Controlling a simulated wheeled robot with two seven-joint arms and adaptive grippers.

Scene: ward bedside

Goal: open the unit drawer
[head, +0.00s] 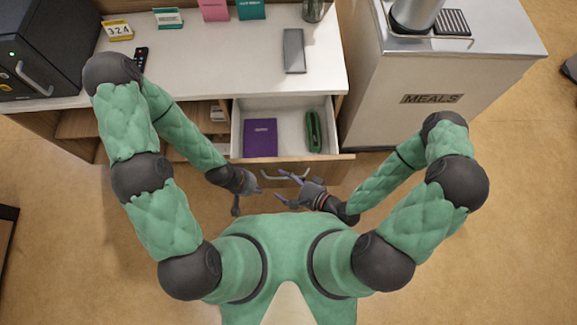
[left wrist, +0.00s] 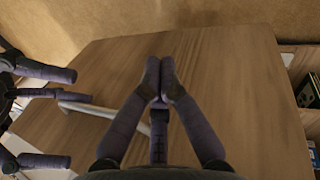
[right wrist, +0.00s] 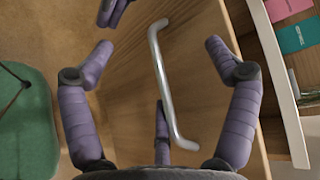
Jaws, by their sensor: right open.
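The unit drawer (head: 283,115) is pulled out of the wooden bedside unit, its inside showing. Its silver bar handle (head: 285,176) is on the wooden front, and also shows in the left wrist view (left wrist: 92,109) and the right wrist view (right wrist: 164,85). My right gripper (head: 288,180) is open at the handle; in the right wrist view (right wrist: 158,55) the bar lies between its spread fingers, with no visible grip. My left gripper (head: 258,187) is left of the handle, before the drawer front. Its fingertips meet with nothing between them in the left wrist view (left wrist: 160,80).
A purple notebook (head: 260,138) and a green case (head: 313,131) lie in the drawer. The white top holds a grey phone-like slab (head: 294,50), a black remote (head: 141,58) and cards. A meals cart (head: 430,98) stands at the right.

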